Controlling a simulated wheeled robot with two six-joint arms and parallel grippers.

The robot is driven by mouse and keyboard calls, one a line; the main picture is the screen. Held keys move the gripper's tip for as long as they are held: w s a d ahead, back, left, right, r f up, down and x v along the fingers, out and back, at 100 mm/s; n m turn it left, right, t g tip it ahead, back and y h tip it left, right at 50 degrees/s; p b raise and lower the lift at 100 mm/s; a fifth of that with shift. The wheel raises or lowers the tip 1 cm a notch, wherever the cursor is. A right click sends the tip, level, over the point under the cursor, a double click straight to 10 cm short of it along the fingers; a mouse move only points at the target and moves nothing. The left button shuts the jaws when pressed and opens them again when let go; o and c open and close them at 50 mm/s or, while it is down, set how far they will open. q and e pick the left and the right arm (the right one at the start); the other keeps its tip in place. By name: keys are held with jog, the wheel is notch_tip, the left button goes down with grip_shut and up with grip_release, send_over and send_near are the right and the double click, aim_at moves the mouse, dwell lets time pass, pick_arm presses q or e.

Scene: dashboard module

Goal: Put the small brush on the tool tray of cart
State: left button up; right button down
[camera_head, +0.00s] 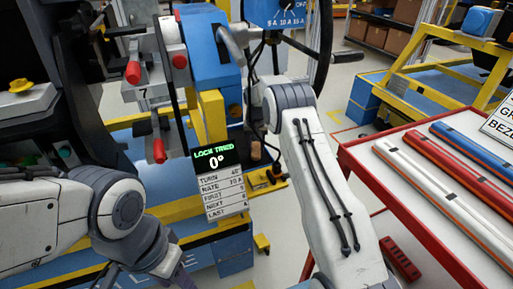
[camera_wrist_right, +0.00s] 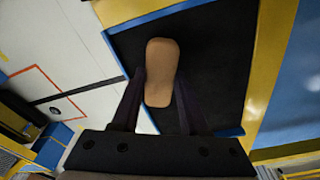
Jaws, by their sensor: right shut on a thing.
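The small brush shows as a rounded tan block (camera_wrist_right: 161,72) between the two dark fingers of my right gripper (camera_wrist_right: 160,95) in the right wrist view. The gripper is shut on it; no bristles show. Behind it in that view is a dark flat surface (camera_wrist_right: 218,60) with a blue edge and a yellow border; I cannot tell whether the brush touches it. In the head view a small tan piece (camera_head: 255,149) shows below my right wrist, beside the display. My left gripper (camera_head: 170,266) is low at the left, its fingers unclear. I cannot tell which surface is the cart's tool tray.
A display panel reading "LOCK TRIED 0°" (camera_head: 215,160) hangs from the blue and yellow machine (camera_head: 212,60) close to my right gripper. A red-rimmed table (camera_head: 400,205) with blue and red bars (camera_head: 460,180) stands at the right. A yellow frame (camera_head: 440,70) is behind it.

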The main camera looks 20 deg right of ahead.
aim_at(256, 152)
jog(key=shift+c, duration=2.1)
grip_release()
jog(key=shift+f, duration=0.1)
notch_tip(256, 152, up, 12)
jog(key=s+p, duration=0.1)
jog(key=p, duration=0.1)
jog(key=shift+s+a+p, duration=0.15)
jog(key=shift+a+p, duration=0.1)
jog(key=shift+p, duration=0.05)
